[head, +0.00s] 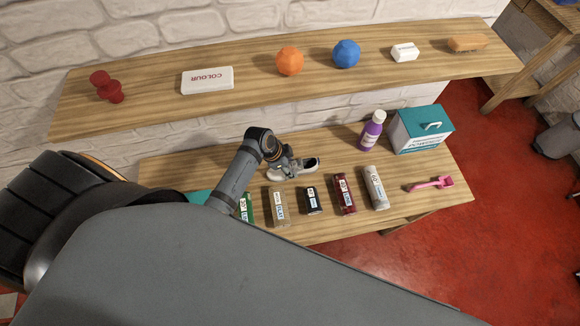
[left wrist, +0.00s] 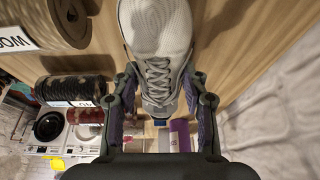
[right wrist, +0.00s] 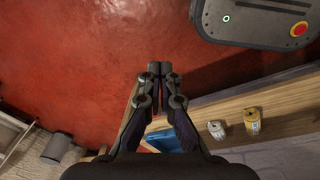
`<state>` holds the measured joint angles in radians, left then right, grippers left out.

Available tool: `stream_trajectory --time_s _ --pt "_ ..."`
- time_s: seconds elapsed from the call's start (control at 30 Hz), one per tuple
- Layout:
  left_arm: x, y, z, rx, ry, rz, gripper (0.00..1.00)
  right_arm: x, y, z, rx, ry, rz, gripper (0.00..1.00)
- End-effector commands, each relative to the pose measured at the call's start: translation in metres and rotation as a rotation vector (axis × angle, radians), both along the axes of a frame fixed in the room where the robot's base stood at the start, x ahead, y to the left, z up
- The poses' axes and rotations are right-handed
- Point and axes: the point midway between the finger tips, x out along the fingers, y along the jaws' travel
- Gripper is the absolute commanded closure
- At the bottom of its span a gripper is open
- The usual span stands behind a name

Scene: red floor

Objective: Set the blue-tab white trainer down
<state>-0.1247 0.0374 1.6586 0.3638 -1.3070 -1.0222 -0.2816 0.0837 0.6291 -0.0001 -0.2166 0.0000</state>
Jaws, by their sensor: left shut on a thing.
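The white trainer (head: 307,166) has a grey tone with a dark opening and shows at the lower bench in the head view. In the left wrist view the trainer (left wrist: 158,30) shows its toe and grey laces, with a small blue patch at its heel end. My left gripper (head: 282,162) is shut on it, one finger on each side, as the left wrist view (left wrist: 160,85) also shows. I cannot tell whether its sole touches the bench. My right gripper (right wrist: 159,68) is shut and empty, with its fingertips together, over red floor.
The lower bench (head: 330,226) holds several cans and jars in front of the trainer, a purple bottle (head: 371,132), a teal-and-white box (head: 420,130) and a pink brush (head: 430,184). An upper shelf (head: 255,88) runs behind. Bare wood lies right of the trainer.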

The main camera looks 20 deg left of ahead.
Motion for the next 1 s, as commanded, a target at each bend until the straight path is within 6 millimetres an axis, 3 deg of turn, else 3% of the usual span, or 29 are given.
stream_trajectory --time_s 0.13,0.27,0.3,0.43,0.77,1.0 --pt "0.0 -0.001 0.001 -0.002 0.001 0.0 1.0 -0.007 0.002 0.001 0.002 0.01 -0.001 1.0" --pt "0.0 0.0 -0.003 -0.001 0.002 0.001 1.0 -0.025 0.003 -0.002 0.004 0.037 -0.002 1.0" --pt "-0.001 0.0 -0.003 -0.001 0.003 0.001 0.51 -0.03 0.004 -0.002 0.005 0.044 -0.003 1.0" --pt "-0.001 0.0 -0.002 -0.001 0.003 0.001 0.33 -0.033 0.006 -0.002 0.008 0.049 -0.004 1.0" --pt "0.0 0.0 0.002 -0.001 0.002 0.0 0.33 -0.017 0.006 0.001 0.007 0.025 -0.003 1.0" --pt "-0.009 0.014 0.037 0.002 0.0 -0.001 0.33 -0.018 0.003 -0.006 0.003 0.026 -0.002 1.0"
